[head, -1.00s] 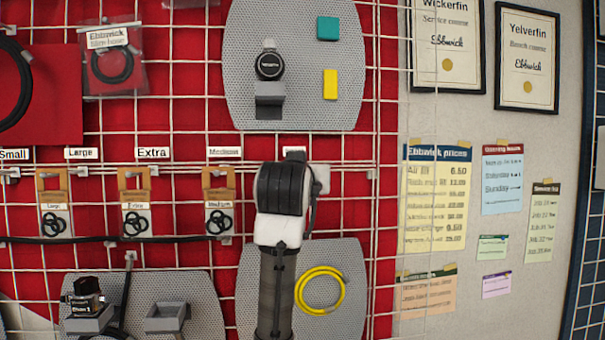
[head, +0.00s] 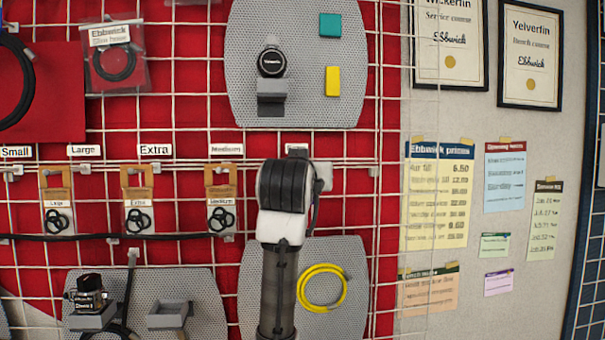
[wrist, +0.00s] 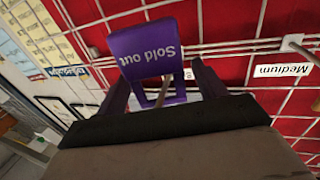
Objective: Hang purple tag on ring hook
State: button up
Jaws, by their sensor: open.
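The purple tag (wrist: 147,48), lettered "Sold out", shows upside down in the wrist view between the fingers of my gripper (wrist: 162,78). The fingers are open, one to each side of the tag. The tag has a solid panel and an open frame. A thin hook rod (wrist: 165,88) shows within the frame opening and seems to pass through it. Whether the tag rests its weight on the rod I cannot tell. In the head view my arm hides the tag and most of this hook; only its label (head: 297,149) shows above my gripper.
Wire grid covers the red wall. To the left hang several tan-topped packets of black rings, such as one under the Medium label (head: 226,149). A grey board (head: 342,262) with a yellow hose coil (head: 342,292) is behind my arm. A gauge (head: 271,61) sits above.

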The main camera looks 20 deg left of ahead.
jog(key=s+d+b, duration=0.2)
jog(key=s+b, duration=0.3)
jog(key=s, duration=0.8)
jog(key=shift+s, duration=0.35)
